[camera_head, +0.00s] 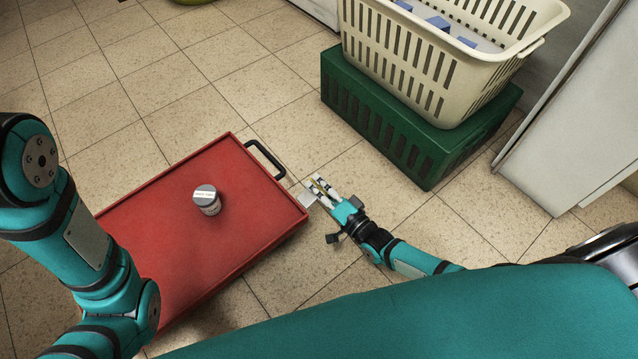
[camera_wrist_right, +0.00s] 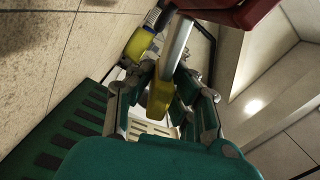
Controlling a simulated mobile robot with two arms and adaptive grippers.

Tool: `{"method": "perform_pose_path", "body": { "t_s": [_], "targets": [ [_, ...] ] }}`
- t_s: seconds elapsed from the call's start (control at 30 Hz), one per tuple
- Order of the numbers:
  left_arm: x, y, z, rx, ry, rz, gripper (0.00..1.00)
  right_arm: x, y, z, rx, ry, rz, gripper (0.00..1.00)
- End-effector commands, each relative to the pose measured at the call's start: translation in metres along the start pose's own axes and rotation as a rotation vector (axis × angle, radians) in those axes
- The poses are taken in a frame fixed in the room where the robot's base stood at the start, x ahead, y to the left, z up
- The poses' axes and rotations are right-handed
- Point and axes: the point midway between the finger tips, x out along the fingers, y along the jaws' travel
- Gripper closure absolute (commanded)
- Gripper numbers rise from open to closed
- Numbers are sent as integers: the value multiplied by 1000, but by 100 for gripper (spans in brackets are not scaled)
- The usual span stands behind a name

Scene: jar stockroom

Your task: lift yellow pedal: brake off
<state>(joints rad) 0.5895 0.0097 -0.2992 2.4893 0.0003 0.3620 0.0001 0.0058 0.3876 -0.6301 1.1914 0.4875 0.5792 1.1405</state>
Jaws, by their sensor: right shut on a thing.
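A yellow pedal (camera_wrist_right: 160,97) at the end of a pale metal lever sits between the fingers of my right gripper (camera_wrist_right: 166,108) in the right wrist view. In the head view my right gripper (camera_head: 320,189) is low beside the right corner of the red cart (camera_head: 262,222), and only a sliver of yellow shows between its fingers. It is shut on the pedal. A second yellow part (camera_wrist_right: 137,45) beside a dark caster lies farther off in the wrist view. My left arm shows at the left, its gripper out of view.
A jar with a grey lid (camera_head: 206,198) stands on the cart, which has a black handle (camera_head: 267,158). A green crate (camera_head: 405,165) with a cream basket (camera_head: 400,57) on top stands behind at the right. A white cabinet (camera_head: 570,110) is farther right. Tiled floor is open behind the cart.

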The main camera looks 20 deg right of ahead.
Motion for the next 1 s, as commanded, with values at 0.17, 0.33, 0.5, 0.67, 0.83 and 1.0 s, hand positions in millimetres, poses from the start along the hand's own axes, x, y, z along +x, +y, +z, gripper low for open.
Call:
{"method": "perform_pose_path", "body": {
  "t_s": [0.17, 0.33, 0.5, 0.67, 0.83, 1.0],
  "targets": [
    [-2, -1, 4, -2, -14, -4, 22, 0, -4, 0, -45, -1, 1, 100],
    [-3, -1, 5, -3, -18, -6, 22, 0, -4, 0, -63, -1, 1, 100],
    [-4, -1, 5, -3, -17, -6, 22, 0, -4, 1, -65, -1, 0, 100],
    [-4, -1, 5, -3, -18, -6, 22, 0, -4, 1, -65, -1, 0, 100],
    [-4, -1, 5, -4, -18, -6, 22, 0, -4, 0, -63, 0, -1, 62],
    [-4, -1, 5, -4, -18, -6, 22, 0, -4, 0, -62, 0, -1, 62]
  ]
}}
